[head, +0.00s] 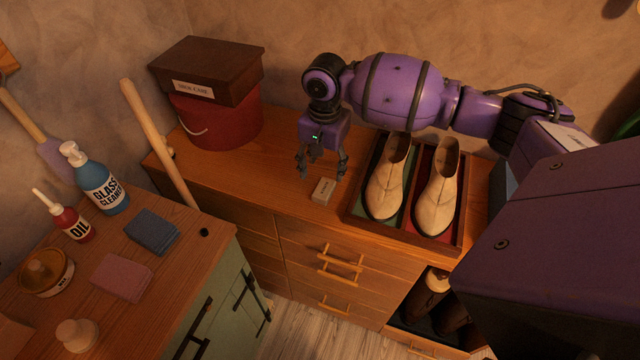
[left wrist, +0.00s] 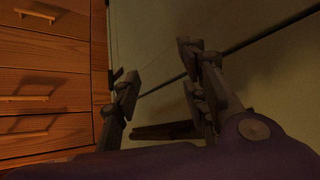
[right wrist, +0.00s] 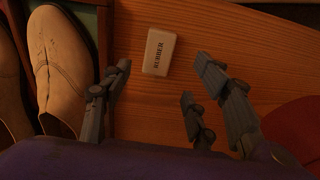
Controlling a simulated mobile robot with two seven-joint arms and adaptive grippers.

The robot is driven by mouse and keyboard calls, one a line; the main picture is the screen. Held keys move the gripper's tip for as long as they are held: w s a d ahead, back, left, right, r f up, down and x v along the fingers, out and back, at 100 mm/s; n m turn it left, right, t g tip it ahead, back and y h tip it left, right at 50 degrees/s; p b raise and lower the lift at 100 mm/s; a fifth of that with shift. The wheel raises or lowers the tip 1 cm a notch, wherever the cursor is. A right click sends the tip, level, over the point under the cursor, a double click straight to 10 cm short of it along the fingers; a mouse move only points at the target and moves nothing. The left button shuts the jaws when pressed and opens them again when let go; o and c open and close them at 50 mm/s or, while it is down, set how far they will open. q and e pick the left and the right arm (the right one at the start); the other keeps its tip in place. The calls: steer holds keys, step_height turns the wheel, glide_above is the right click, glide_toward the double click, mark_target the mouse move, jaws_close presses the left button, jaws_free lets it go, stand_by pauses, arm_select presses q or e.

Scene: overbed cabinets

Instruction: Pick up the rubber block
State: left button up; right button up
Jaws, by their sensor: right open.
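The rubber block (head: 323,190) is a small pale block lying on the wooden dresser top, left of the shoe tray. In the right wrist view the block (right wrist: 160,52) shows dark "RUBBER" lettering and lies beyond the fingertips, between their lines. My right gripper (head: 321,172) is open and empty, just above and behind the block, pointing down. Its fingers (right wrist: 165,80) are spread apart and do not touch the block. My left gripper (left wrist: 158,68) shows in the left wrist view with fingers apart and nothing between them, near drawer fronts and a greenish surface.
A tray (head: 352,212) with two cream shoes (head: 436,195) stands right of the block. A red bucket (head: 222,122) under a brown shoe-care box (head: 205,70) stands at the left. A wooden handle (head: 158,140) leans nearby. The dresser top around the block is clear.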

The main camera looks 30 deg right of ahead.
mark_target(324, 188)
steer(key=f, duration=0.3)
steer(key=shift+s+f, duration=0.35)
steer(key=shift+s, duration=0.05)
step_height(324, 188, down, 3)
steer(key=shift+r, duration=0.15)
steer(key=shift+w, duration=0.1)
steer(key=shift+a, duration=0.1)
steer(key=c, duration=0.6)
arm_select(q)
steer(key=shift+s+a+f, duration=0.1)
steer(key=shift+s+f, duration=0.3)
steer(key=shift+s, duration=0.2)
steer(key=shift+s+a+f, duration=0.1)
steer(key=shift+s+f, duration=0.25)
steer(key=shift+s, duration=0.25)
arm_select(e)
steer(key=c, duration=0.6)
